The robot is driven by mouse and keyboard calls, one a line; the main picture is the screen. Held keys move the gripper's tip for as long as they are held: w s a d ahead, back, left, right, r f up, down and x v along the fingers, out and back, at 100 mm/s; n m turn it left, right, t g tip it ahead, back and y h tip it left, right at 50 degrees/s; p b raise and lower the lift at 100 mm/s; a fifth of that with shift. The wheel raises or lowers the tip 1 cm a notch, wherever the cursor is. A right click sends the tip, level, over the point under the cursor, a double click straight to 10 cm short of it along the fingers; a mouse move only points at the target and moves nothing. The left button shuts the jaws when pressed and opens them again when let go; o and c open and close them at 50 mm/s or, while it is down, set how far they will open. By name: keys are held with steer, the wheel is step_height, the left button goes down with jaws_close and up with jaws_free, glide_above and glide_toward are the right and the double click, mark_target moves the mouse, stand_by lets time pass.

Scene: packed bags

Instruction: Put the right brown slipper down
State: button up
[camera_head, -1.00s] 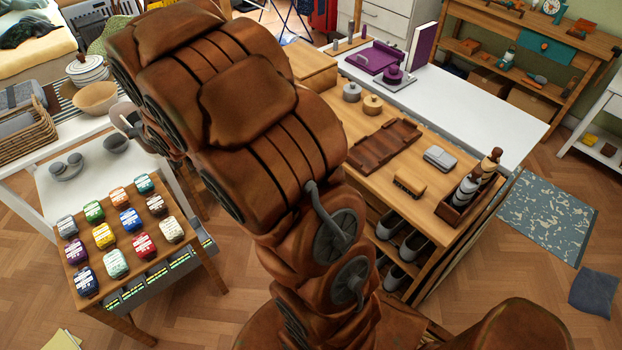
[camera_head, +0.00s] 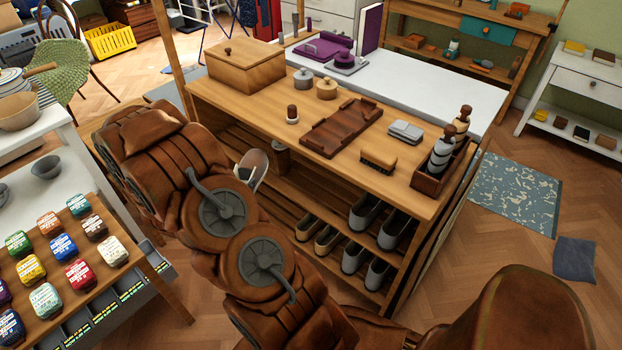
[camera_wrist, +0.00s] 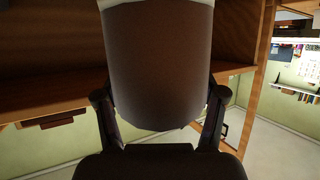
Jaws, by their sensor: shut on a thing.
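My gripper (camera_wrist: 160,112) is shut on the brown slipper (camera_wrist: 158,65), with one finger on each side of it. The slipper is dark brown with a pale edge at the top of the wrist view. In the head view my arm reaches to the left front of the wooden shoe bench (camera_head: 225,98). A grey, pale-rimmed shape (camera_head: 252,163) shows there past my arm, beside the open shelves; I cannot tell if it is the slipper. Whether the slipper touches a shelf is unclear.
Tan shoes (camera_head: 327,238) and grey shoes (camera_head: 393,230) stand on the bench's lower shelves at the right. The bench top holds a wooden box (camera_head: 246,66), a brown tray (camera_head: 342,128) and a brush (camera_head: 378,161).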

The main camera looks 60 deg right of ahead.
steer(key=s+d+f+m+g+b, duration=0.3)
steer(key=s+f, duration=0.1)
steer(key=s, duration=0.5)
steer(key=s+d+f+m+g+b, duration=0.3)
steer(key=s+f+b, duration=0.1)
steer(key=s, duration=0.6)
steer(key=shift+n, duration=0.3)
steer(key=shift+d+r+b+x, duration=0.2)
steer(key=shift+b+x, duration=0.7)
steer(key=shift+x, duration=1.8)
steer(key=shift+d+r+b+x, duration=0.1)
steer(key=shift+r+b+x, duration=0.55)
steer(key=shift+x, duration=2.05)
steer(key=shift+d+b+x, duration=0.1)
steer(key=shift+b+x, duration=1.05)
steer(key=shift+x, duration=1.55)
steer(key=o, duration=1.6)
steer(key=shift+c, duration=0.2)
